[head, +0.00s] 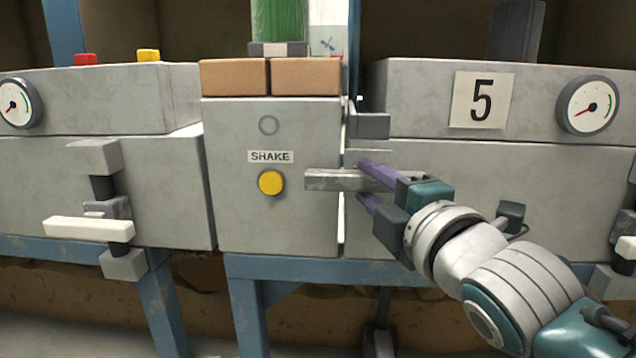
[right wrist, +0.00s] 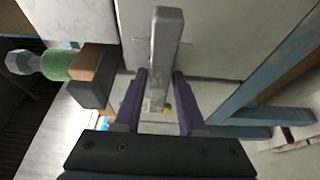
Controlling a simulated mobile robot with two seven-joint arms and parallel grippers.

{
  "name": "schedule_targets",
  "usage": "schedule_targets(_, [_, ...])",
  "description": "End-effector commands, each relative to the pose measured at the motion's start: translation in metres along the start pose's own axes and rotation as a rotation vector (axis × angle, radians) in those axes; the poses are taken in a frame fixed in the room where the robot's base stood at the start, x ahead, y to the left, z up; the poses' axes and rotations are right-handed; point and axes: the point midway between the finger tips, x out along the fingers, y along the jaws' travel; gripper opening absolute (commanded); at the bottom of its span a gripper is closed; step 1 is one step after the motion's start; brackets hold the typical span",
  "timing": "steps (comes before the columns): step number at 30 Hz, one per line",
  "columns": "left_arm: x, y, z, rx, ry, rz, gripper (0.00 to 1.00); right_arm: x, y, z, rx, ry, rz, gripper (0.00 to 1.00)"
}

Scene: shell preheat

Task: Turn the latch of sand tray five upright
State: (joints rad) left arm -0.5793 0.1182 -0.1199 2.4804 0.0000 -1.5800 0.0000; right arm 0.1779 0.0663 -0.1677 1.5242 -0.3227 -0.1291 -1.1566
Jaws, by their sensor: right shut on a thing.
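Sand tray five (head: 560,195) is a grey metal box on the right of the head view, marked with a black 5 on a card (head: 482,100). Its latch (head: 335,180) is a grey bar lying level at the tray's left side, its free end pointing left across the shake box. My right gripper (head: 362,182) is shut on the latch, with one purple finger above it and one below. In the right wrist view the latch (right wrist: 166,45) runs between the two fingers. Its pivot is hidden behind the gripper. My left gripper is not in view.
The shake box (head: 225,150) with a yellow button (head: 271,182) stands left of the latch, and two brown blocks (head: 305,76) top it. Another tray (head: 165,180) with a white-handled latch (head: 88,228) is farther left. A dial (head: 588,105) is on tray five. Blue frame legs (head: 247,310) stand below.

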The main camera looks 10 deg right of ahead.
Motion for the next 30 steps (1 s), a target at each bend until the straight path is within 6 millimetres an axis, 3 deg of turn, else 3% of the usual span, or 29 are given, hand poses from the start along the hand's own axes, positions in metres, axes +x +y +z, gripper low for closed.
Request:
schedule_targets(14, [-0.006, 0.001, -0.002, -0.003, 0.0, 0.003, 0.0, 0.0, 0.002, 0.0, -0.025, 0.0, -0.011, 0.0])
schedule_targets(30, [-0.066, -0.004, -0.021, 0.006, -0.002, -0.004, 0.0, 0.0, 0.01, -0.001, -0.383, 0.001, -0.16, 0.0])
